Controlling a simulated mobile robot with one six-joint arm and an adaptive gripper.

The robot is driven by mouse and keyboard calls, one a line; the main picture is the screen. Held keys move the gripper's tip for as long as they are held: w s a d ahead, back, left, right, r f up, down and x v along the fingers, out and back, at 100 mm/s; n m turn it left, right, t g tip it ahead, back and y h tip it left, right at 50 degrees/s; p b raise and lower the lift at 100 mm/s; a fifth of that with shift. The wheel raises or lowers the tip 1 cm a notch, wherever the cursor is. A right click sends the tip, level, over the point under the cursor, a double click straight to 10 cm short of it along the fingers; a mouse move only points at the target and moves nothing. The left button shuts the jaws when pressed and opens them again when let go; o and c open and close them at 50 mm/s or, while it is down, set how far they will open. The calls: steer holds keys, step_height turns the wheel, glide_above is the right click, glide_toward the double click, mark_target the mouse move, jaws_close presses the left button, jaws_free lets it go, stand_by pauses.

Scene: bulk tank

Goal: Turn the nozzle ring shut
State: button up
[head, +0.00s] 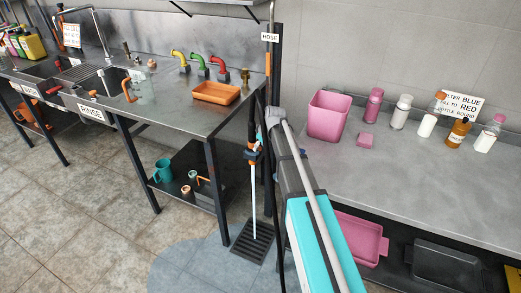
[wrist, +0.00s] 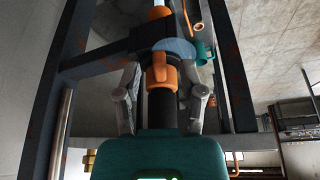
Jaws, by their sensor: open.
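The hose nozzle hangs upright beside the dark post in the head view. Its orange nozzle ring (head: 252,154) is small there, and a pale stream (head: 254,200) runs from it down to the floor drain. In the wrist view the orange ring (wrist: 160,73), with a small projecting tab, sits on the black hose body (wrist: 162,106). My gripper (wrist: 163,88) is open, with one finger on each side of the nozzle. I cannot tell whether either finger touches it. In the head view my arm hides part of the post.
A dark frame (wrist: 75,65) stands close around my gripper in the wrist view. A steel counter (head: 150,95) with an orange tray (head: 216,93) is left of the post. A grey counter (head: 420,160) with a pink bin (head: 328,115) is right. A drain grate (head: 252,243) lies below.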

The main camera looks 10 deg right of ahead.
steer(key=shift+f, duration=0.15)
jaws_close()
stand_by(0.4)
steer(key=shift+a+m, duration=0.2)
steer(key=shift+m, duration=0.1)
steer(key=shift+s+a+m+t+h, duration=0.15)
steer(key=shift+a+m+h, duration=0.1)
steer(key=shift+m, duration=0.3)
steer(key=shift+s+a+m+t+h, duration=0.15)
steer(key=shift+m+h, duration=0.1)
steer(key=shift+m, duration=0.3)
steer(key=a+m+h, duration=0.1)
steer(key=m, duration=0.2)
steer(key=shift+a, duration=0.15)
steer(key=m, duration=0.1)
steer(key=a+m+h, duration=0.1)
steer(key=m, duration=0.2)
steer(key=shift+w+a+h, duration=0.1)
steer(key=shift+a+h, duration=0.2)
steer(key=shift+h, duration=0.1)
steer(key=shift+w+a+m+g+h, duration=0.2)
steer(key=shift+a+m+h, duration=0.1)
steer(key=shift+m, duration=0.6)
steer(key=shift+w+a+m+g+h, duration=0.1)
steer(key=shift+a+m+g+h, duration=0.15)
steer(key=shift+m, duration=0.65)
steer(key=shift+a+m, duration=0.1)
steer(key=shift+m, duration=0.3)
